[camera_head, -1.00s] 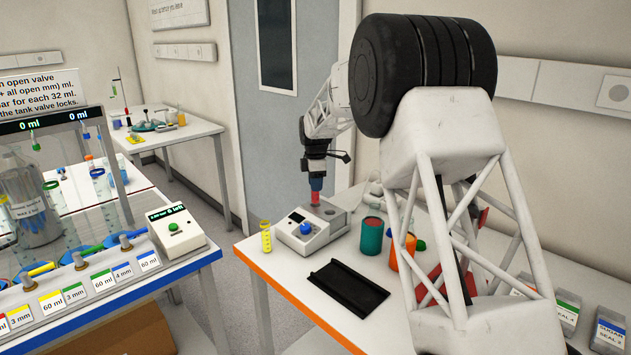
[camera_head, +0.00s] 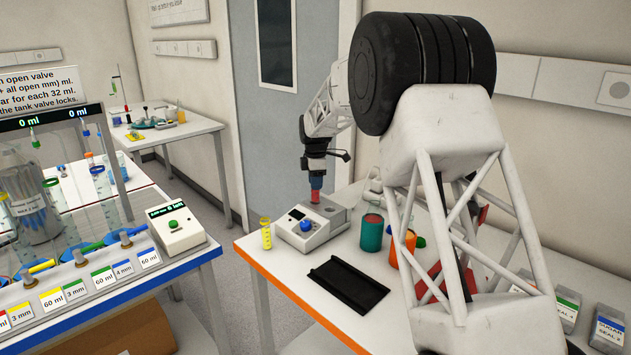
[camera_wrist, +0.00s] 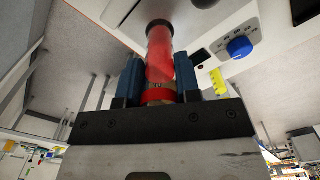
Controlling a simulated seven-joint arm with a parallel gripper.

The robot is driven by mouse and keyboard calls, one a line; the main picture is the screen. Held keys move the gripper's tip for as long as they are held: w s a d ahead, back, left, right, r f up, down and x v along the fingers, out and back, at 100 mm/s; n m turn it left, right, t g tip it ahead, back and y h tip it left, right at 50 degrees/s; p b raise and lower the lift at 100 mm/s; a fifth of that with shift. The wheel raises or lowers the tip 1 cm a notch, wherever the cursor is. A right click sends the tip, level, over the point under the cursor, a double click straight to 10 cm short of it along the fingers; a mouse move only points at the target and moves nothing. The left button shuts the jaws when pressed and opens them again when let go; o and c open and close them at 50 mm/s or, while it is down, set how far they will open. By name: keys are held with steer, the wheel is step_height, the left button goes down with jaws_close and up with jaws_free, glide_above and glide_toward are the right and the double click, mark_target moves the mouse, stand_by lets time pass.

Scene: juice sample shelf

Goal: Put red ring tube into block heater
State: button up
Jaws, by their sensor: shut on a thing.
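The red ring tube (camera_wrist: 160,60) is held in my gripper (camera_wrist: 160,92), between its two blue fingers, with red liquid and a red ring by the fingers in the wrist view. In the head view the tube (camera_head: 315,196) points down from my gripper (camera_head: 316,184), right over or at the block heater. The block heater (camera_head: 304,240) is a light grey box with a blue knob (camera_head: 306,226) and a small dark display. Its knob also shows in the wrist view (camera_wrist: 239,47). Whether the tube's lower end is inside a hole cannot be told.
A yellow ring tube (camera_head: 266,236) stands left of the heater. A green cup (camera_head: 372,236) and an orange cup (camera_head: 404,250) stand to its right. A black tray (camera_head: 346,287) lies in front. The left bench holds a dispenser with labelled valves (camera_head: 100,280).

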mark_target(315, 194)
steer(key=shift+f, duration=2.65)
stand_by(1.7)
steer(key=o, duration=1)
steer(key=shift+r, duration=0.1)
step_height(315, 194, up, 8)
steer(key=shift+f, duration=0.2)
